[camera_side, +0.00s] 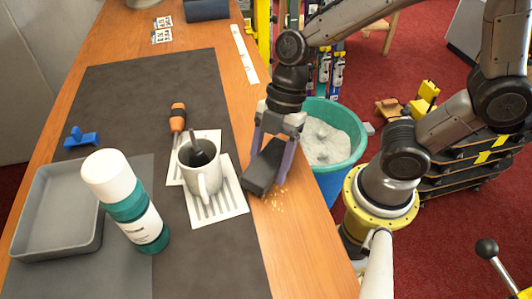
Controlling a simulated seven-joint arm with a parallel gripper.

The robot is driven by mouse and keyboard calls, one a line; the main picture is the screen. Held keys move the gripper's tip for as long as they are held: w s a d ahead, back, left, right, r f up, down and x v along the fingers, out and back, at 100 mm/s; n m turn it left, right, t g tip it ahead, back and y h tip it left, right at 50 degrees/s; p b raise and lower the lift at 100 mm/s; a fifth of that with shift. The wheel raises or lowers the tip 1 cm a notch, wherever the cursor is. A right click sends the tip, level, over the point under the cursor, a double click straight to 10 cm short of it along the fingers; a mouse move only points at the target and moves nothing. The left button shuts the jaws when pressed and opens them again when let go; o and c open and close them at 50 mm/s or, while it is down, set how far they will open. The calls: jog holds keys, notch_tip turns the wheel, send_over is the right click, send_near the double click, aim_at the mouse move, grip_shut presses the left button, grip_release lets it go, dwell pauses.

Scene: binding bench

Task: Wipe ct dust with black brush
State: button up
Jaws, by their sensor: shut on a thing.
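My gripper (272,150) is shut on a black brush (263,170) at the right edge of the wooden bench. The brush is a dark, block-shaped piece, tilted, with its lower end at or just above the bench top; I cannot tell whether it touches. Yellowish dust (276,197) lies scattered on the wood beside and below the brush. The fingers hide part of the brush.
A white mug (203,178) holding a dark-handled tool stands on striped sheets left of my gripper. A teal-and-white bottle (127,200), grey tray (58,215), orange screwdriver (177,119) and blue clamp-like piece (81,138) lie further left. A teal bucket (353,155) stands beyond the bench edge.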

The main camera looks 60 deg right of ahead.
aim_at(278, 221)
jog(key=shift+s+a+f, duration=0.1)
jog(key=shift+s+a, duration=0.2)
jog(key=shift+s, duration=0.1)
jog(key=shift+s+a, duration=0.55)
jog(key=shift+a, duration=0.05)
jog(key=shift+s+a, duration=1.25)
jog(key=shift+s, duration=0.05)
jog(key=shift+s+a, duration=0.3)
jog(key=shift+s+a+r, duration=0.2)
jog(key=shift+s+a, duration=0.6)
jog(key=shift+w+r, duration=0.15)
jog(key=shift+r, duration=0.55)
notch_tip(278, 221, up, 6)
jog(key=shift+r, duration=0.2)
